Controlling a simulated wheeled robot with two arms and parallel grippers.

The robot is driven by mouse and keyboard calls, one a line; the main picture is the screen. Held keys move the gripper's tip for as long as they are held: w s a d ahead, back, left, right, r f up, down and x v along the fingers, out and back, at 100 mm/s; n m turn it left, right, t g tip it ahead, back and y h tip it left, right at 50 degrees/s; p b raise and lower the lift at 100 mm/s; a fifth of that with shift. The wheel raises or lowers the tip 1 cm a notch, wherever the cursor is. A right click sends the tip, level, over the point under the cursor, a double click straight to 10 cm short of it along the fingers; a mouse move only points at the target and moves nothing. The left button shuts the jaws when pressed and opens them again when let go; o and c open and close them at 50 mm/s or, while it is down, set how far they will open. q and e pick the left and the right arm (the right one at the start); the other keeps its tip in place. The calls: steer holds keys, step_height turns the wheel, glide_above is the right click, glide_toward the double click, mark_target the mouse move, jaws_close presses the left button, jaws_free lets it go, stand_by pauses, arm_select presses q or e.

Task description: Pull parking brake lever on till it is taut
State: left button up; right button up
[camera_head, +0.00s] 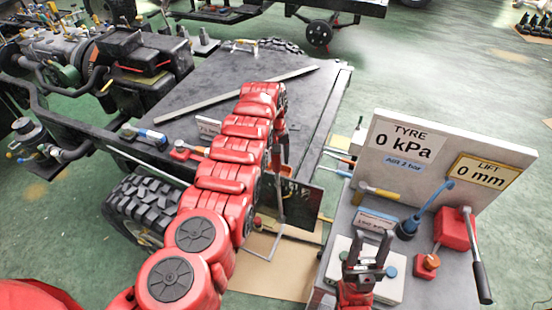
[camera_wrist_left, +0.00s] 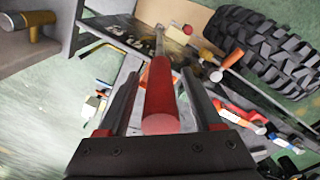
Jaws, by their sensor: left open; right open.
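A red cylindrical grip on a thin metal rod, apparently the parking brake lever (camera_wrist_left: 160,100), points toward the left wrist camera. My left gripper (camera_wrist_left: 160,78) is open, with one finger on each side of the red grip; I see gaps between fingers and grip. In the head view my left gripper (camera_head: 281,165) hangs down beside the vehicle deck, partly hidden by my red arm, and the lever is hard to make out there. My right gripper (camera_head: 367,258) is open and empty, in front of a pale box (camera_head: 395,280) on the grey stand.
The grey stand (camera_head: 440,265) at the right carries a display panel (camera_head: 430,180) reading 0 kPa and 0 mm, and a red jack with a handle (camera_head: 478,260). The flat vehicle deck (camera_head: 205,95) and a tyre (camera_head: 135,205) lie left. Hand tools rest on the deck edge.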

arm_select(q)
jaws_close()
stand_by(1.4)
